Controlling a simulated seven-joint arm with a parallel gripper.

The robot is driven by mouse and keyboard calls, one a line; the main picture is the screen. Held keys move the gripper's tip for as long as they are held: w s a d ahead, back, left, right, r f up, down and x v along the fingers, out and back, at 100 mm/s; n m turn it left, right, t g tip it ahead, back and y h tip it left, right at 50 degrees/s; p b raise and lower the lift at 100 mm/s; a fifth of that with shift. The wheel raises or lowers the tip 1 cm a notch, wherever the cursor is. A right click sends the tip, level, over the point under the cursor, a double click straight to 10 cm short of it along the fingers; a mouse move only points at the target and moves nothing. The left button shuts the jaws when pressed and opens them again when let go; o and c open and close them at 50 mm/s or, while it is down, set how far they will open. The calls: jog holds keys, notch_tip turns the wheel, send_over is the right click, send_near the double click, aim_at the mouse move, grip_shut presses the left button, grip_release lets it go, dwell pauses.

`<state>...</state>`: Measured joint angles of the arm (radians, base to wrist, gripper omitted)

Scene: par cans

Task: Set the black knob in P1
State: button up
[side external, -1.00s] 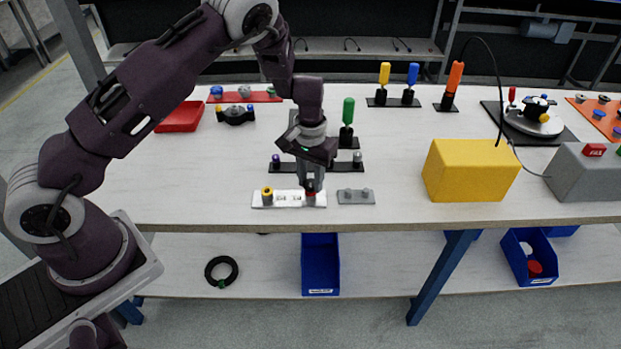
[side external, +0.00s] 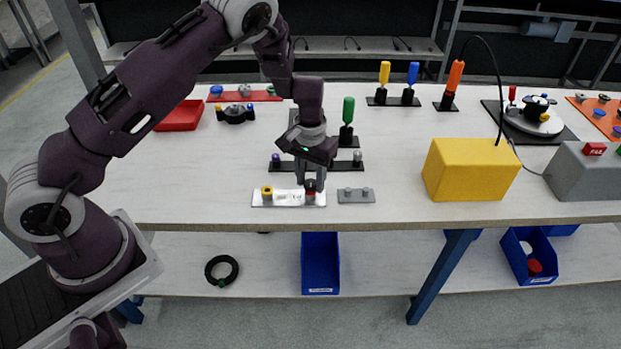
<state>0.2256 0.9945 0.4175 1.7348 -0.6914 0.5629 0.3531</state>
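A white plate (side external: 289,201) with small dark markings lies near the table's front edge. Whether the fingers press on the knob is too small to tell. I cannot read which marking is P1.
A grey plate (side external: 356,197) with small pegs lies just right of the white plate. A yellow box (side external: 470,170) stands to the right.

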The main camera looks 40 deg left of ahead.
jog(key=o, duration=0.4)
jog(key=shift+o, duration=0.2)
jog(key=shift+r, duration=0.1)
notch_tip(320, 180, up, 7)
jog(key=shift+f, duration=0.1)
jog(key=s+d+r+m+t+h, duration=0.1)
jog(key=s+d+r, duration=0.1)
jog(key=s+r, duration=0.7)
jog(key=s+d+r+t+h, duration=0.15)
jog(key=s+r, duration=0.35)
jog(key=r, duration=0.8)
jog(key=s+a+r+m+t+y, duration=0.1)
jog(key=s+m+t+y, duration=0.1)
jog(key=s, duration=1.4)
jog(key=shift+r+t, duration=0.35)
jog(key=shift+t, duration=0.2)
